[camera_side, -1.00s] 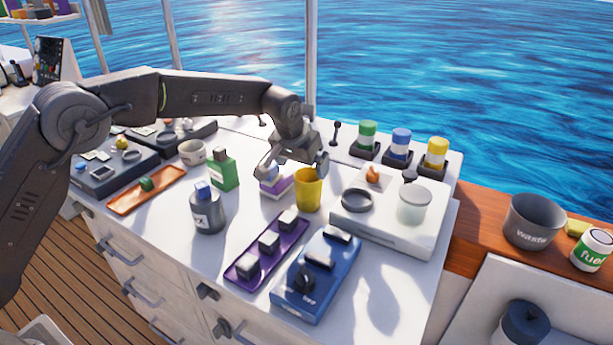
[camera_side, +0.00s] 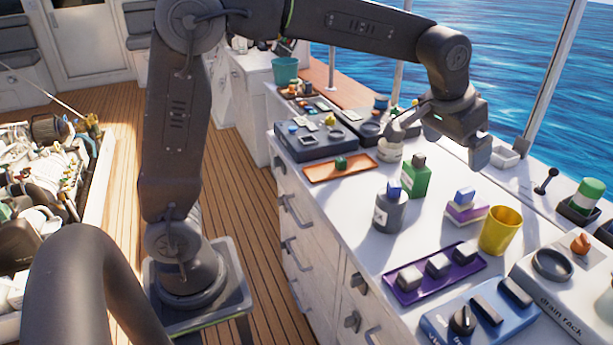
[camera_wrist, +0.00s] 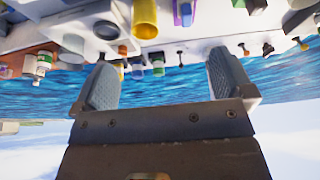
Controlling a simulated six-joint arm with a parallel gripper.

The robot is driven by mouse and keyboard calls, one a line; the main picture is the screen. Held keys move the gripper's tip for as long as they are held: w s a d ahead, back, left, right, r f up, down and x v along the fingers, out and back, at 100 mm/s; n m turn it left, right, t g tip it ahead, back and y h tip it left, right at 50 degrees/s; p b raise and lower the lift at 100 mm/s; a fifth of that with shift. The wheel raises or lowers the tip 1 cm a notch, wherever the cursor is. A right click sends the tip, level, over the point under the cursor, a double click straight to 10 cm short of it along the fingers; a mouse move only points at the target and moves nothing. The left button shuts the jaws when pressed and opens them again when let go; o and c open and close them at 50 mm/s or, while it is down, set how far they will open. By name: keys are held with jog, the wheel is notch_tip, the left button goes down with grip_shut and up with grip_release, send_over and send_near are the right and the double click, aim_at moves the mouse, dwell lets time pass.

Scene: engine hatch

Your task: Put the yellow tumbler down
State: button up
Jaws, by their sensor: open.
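The yellow tumbler (camera_side: 500,231) stands upright on the white counter (camera_side: 415,290), beside the drain rack. It also shows in the wrist view (camera_wrist: 145,18), where the picture is upside down. My gripper (camera_side: 436,142) is open and empty. It is above the counter, to the left of the tumbler and clear of it.
A purple tray (camera_side: 435,273) with several blocks and a blue control box (camera_side: 480,318) lie in front. The drain rack (camera_side: 550,300) stands right of the tumbler. A green bottle (camera_side: 416,178), a grey bottle (camera_side: 390,210) and an orange tray (camera_side: 339,168) stand left.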

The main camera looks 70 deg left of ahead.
jog(key=s+a+f, duration=0.1)
jog(key=s+a, duration=0.1)
jog(key=s, duration=1.1)
jog(key=s+a+f, duration=0.2)
jog(key=s+a, duration=0.1)
jog(key=s, duration=1)
jog(key=shift+a+f+t, duration=0.15)
jog(key=shift+t, duration=0.25)
jog(key=shift+s, duration=0.1)
